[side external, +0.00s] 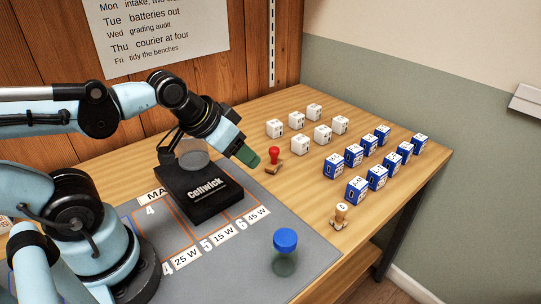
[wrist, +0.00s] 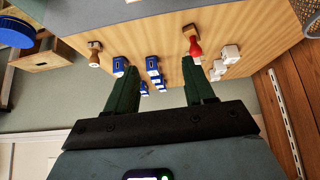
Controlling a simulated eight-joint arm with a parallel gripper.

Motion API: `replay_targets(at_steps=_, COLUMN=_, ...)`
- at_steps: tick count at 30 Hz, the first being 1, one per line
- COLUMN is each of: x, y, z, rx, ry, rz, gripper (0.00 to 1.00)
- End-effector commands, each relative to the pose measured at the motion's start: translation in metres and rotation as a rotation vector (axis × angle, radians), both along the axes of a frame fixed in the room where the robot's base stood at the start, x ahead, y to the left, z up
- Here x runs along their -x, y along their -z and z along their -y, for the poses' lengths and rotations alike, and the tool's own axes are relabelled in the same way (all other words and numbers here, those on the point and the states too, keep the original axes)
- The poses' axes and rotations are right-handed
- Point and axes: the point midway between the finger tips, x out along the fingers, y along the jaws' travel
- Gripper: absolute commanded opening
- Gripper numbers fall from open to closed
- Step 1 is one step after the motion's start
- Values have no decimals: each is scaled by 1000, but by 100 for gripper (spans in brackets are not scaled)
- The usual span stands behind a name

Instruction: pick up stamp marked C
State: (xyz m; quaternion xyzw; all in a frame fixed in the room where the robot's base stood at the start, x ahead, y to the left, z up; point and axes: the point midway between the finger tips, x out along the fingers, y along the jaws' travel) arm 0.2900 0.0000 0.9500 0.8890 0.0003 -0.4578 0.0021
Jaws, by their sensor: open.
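A small wooden stamp (side external: 340,215) stands upright on the table near its front right edge. A red-handled stamp (side external: 273,157) on a wooden base stands beside the black Cellwick device. In the wrist view the red stamp (wrist: 194,44) is beyond my right finger. My gripper (side external: 250,160) is open and empty, with green fingers; it also shows in the wrist view (wrist: 160,70). It is above the table near the red stamp, well away from the wooden one.
The black Cellwick device (side external: 203,207) stands on the grey mat (side external: 225,265). A blue-capped jar (side external: 285,250) is at the mat's right. White boxes (side external: 297,120) and rows of blue boxes (side external: 357,188) stand on the table (side external: 300,185). Bare wood surrounds the wooden stamp.

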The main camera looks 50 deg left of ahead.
Motion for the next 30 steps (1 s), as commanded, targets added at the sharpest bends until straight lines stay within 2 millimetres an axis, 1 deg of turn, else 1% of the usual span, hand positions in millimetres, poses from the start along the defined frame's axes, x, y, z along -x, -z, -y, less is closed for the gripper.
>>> replay_targets(at_steps=2, x=-2, y=1, z=1, rx=28, ry=-23, rz=-10, gripper=53)
replay_targets(at_steps=5, x=-8, y=3, z=5, rx=120, ry=-95, rz=-43, gripper=53)
replay_targets(at_steps=14, x=-41, y=18, z=30, rx=611, ry=-476, rz=-259, gripper=53)
replay_targets(at_steps=22, x=-73, y=35, z=49, rx=1020, ry=-799, rz=-524, gripper=53)
replay_targets(at_steps=30, x=-97, y=55, z=58, rx=1356, ry=-1067, rz=-859, gripper=53)
